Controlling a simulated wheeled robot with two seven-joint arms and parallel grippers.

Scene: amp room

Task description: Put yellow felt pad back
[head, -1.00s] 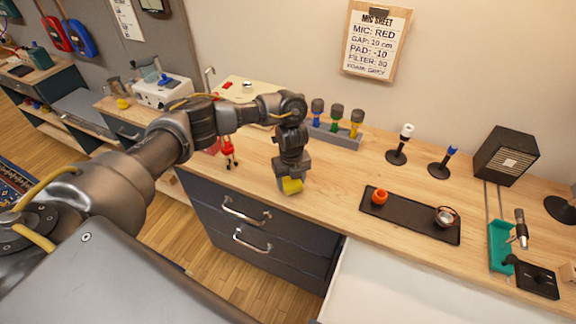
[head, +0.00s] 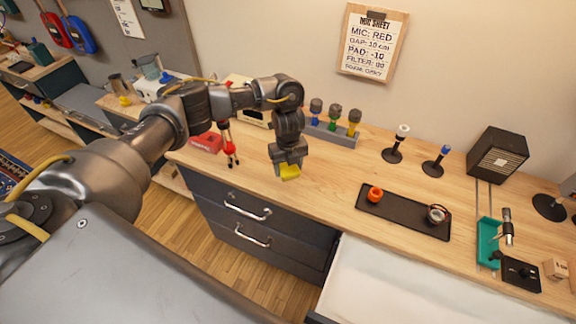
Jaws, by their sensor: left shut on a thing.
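The yellow felt pad (head: 290,172) is a small yellow piece between the fingers of my left gripper (head: 288,167). The gripper points down over the wooden counter (head: 330,185), near its front edge and above the dark drawers. It is shut on the pad. I cannot tell whether the pad touches the counter. The gripper hides part of the pad. My right gripper is not in view.
A grey rack (head: 330,133) of coloured microphones stands behind the gripper. A red tripod (head: 229,145) and red box (head: 206,143) are at its left. A black tray (head: 402,212) with an orange cup (head: 375,194) lies right. An open white drawer (head: 400,285) juts out below.

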